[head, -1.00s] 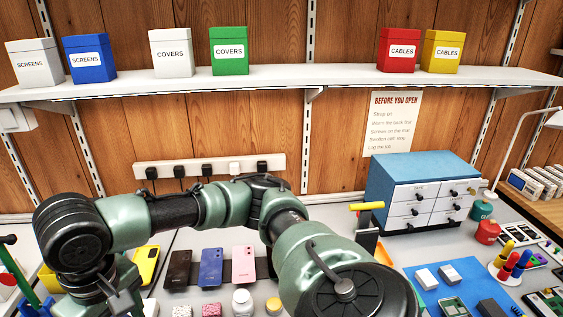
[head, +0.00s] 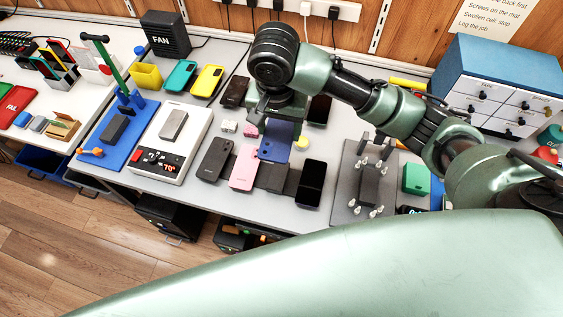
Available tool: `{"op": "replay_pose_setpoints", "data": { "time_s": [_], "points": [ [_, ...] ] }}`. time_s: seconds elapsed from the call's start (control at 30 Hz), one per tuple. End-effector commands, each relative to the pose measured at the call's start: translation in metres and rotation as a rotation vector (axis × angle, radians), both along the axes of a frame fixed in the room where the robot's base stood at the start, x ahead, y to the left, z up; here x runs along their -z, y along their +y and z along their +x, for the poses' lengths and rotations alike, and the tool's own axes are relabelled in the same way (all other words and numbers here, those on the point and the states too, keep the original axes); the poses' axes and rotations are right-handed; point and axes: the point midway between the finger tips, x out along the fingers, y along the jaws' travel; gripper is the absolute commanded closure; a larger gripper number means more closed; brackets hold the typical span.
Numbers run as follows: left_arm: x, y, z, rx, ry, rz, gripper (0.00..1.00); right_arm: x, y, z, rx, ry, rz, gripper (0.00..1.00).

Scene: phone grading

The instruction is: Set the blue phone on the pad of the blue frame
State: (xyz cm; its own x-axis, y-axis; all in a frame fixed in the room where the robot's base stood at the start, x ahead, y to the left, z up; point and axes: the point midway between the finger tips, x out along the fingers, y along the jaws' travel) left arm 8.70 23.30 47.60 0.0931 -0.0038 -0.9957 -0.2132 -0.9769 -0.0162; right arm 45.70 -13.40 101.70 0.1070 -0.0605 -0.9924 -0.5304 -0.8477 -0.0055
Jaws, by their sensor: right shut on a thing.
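The blue phone (head: 276,142) is upright or steeply tilted below my right gripper (head: 277,116), above the middle of the bench. My right gripper is shut on its upper part. Its fingers are partly hidden by the wrist. The blue frame (head: 97,151) stands at the left, with a green lever (head: 96,52), a dark grey pad (head: 115,127) and an orange handle (head: 91,152). The pad looks bare. The held phone is well to the right of the frame. My left gripper is out of view.
A white heating plate (head: 190,151) with a grey pad stands between frame and phones. Black (head: 215,160) and pink (head: 243,167) phones lie near the front edge, with another black phone (head: 311,184). Yellow (head: 207,80) and teal (head: 180,77) phones lie behind.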

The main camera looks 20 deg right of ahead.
Motion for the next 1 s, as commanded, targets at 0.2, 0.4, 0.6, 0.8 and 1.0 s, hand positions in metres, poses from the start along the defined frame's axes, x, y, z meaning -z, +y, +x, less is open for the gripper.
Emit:
{"op": "replay_pose_setpoints", "data": {
  "time_s": [0.2, 0.4, 0.6, 0.8, 1.0],
  "points": [
    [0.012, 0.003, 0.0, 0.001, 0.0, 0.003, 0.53, 0.038, 0.004, -0.002, 0.039, 0.009, -0.001, 0.9],
    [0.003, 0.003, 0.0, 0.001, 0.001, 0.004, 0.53, 0.085, 0.001, -0.001, 0.038, 0.007, -0.008, 0.9],
    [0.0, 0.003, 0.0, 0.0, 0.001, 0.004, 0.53, 0.134, 0.002, -0.001, 0.035, 0.006, -0.005, 0.9],
    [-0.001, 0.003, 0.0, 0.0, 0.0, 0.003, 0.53, 0.158, 0.003, 0.0, 0.035, 0.002, -0.003, 0.9],
    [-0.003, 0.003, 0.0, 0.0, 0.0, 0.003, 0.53, 0.183, 0.003, -0.001, 0.035, 0.004, -0.004, 0.9]
  ]
}}
